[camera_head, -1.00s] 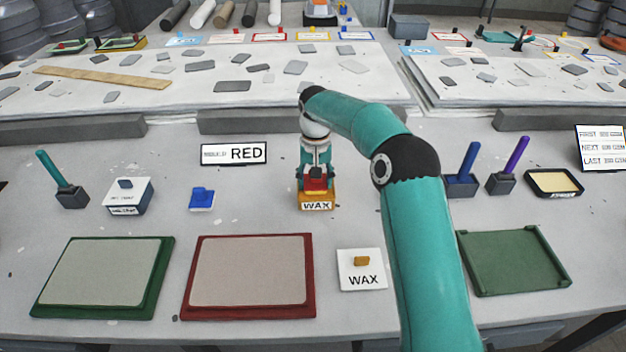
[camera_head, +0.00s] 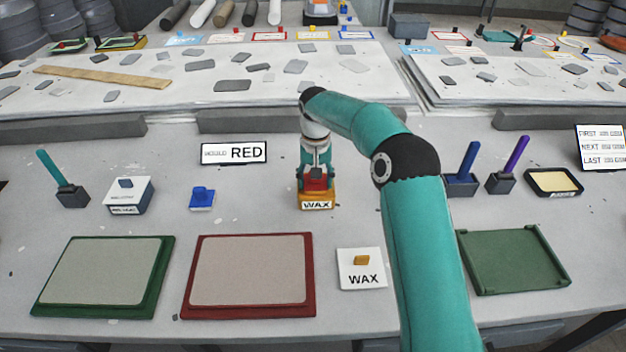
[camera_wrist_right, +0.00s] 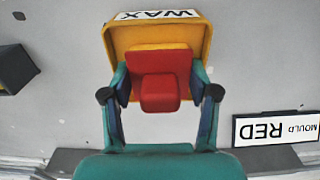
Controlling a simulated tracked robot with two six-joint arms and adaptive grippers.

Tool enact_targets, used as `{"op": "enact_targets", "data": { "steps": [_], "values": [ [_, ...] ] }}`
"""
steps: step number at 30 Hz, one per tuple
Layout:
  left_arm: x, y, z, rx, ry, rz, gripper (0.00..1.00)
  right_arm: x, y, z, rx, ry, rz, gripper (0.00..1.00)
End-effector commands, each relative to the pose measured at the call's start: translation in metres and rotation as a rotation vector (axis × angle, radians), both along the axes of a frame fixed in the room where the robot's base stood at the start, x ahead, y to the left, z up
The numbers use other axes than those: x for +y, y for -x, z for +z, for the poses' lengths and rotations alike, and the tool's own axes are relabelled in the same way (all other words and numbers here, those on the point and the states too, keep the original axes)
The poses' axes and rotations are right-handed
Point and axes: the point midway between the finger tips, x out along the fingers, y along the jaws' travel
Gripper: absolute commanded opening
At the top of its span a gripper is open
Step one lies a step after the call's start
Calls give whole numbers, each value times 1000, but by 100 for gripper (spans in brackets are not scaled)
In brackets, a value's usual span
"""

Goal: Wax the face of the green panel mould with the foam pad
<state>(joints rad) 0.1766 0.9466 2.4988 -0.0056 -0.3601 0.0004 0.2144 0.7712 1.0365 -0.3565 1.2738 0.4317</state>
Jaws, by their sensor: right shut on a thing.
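The green panel mould (camera_head: 100,275) lies flat at the front left of the bench, with a plain grey face. My right gripper (camera_head: 316,174) is shut on a red pad with a raised grip (camera_wrist_right: 160,62). The red pad is in or on the yellow wax tray (camera_head: 317,204); I cannot tell whether it touches the bottom. The wrist view shows the fingers on both sides of the red grip. I take the red piece for the foam pad, but its underside is hidden. My left gripper is out of view.
A red panel mould (camera_head: 250,276) lies beside the green one. A white wax card with a yellow knob (camera_head: 361,268) and a green tray-like mould (camera_head: 514,261) lie to the right. A sign reading MOULD RED (camera_head: 234,153) stands behind. Brushes and a blue pad (camera_head: 202,199) stand around.

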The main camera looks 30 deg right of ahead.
Motion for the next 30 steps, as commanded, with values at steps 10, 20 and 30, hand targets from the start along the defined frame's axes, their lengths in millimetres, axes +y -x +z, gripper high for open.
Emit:
{"op": "enact_targets", "data": {
  "steps": [10,20,30],
  "values": [
    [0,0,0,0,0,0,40,0,1,-2,4,0,0,32],
    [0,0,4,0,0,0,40,1,1,1,5,-1,1,32],
    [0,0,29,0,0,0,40,1,0,29,2,0,2,32]
  ]
}}
